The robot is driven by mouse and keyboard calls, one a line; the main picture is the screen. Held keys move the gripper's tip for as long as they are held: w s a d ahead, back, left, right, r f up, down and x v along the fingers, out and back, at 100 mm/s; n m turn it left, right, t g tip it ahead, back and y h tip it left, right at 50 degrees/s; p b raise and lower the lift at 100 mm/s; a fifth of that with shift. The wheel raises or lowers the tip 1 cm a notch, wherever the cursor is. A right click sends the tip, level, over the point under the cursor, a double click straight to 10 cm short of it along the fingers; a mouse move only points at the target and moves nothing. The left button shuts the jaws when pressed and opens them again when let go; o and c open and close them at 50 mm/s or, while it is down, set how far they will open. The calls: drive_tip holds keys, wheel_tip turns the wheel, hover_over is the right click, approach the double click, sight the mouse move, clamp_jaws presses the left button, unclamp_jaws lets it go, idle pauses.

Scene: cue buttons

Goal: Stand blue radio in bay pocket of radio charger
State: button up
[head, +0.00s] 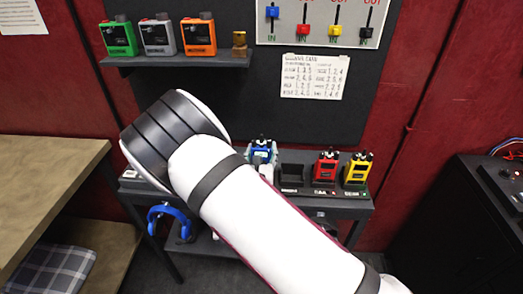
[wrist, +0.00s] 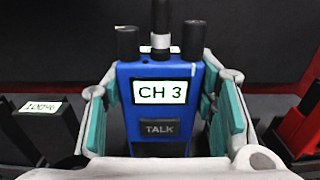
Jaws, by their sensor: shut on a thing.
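The blue radio (wrist: 152,105), with "CH 3" and "TALK" labels, stands upright between the teal pads of my gripper (wrist: 160,115), which is shut on its sides. In the head view the blue radio (head: 262,146) shows its top above my white arm, at the charger row. The radio charger (head: 292,189) lies along the dark stand, with an empty black pocket (head: 292,171) just right of the blue radio. The radio's lower end is hidden, so I cannot tell whether it is seated in a pocket.
A red radio (head: 326,168) and a yellow radio (head: 357,168) stand to the right on the charger. Green (head: 118,38), grey (head: 157,37) and orange (head: 198,36) radios sit on a wall shelf. A blue headset (head: 170,216) hangs below. A wooden table (head: 50,180) is at left.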

drive_tip(key=shift+f+b, duration=0.55)
drive_tip(key=shift+f, duration=1)
drive_tip(key=o, duration=1.4)
drive_tip(key=shift+s, duration=0.1)
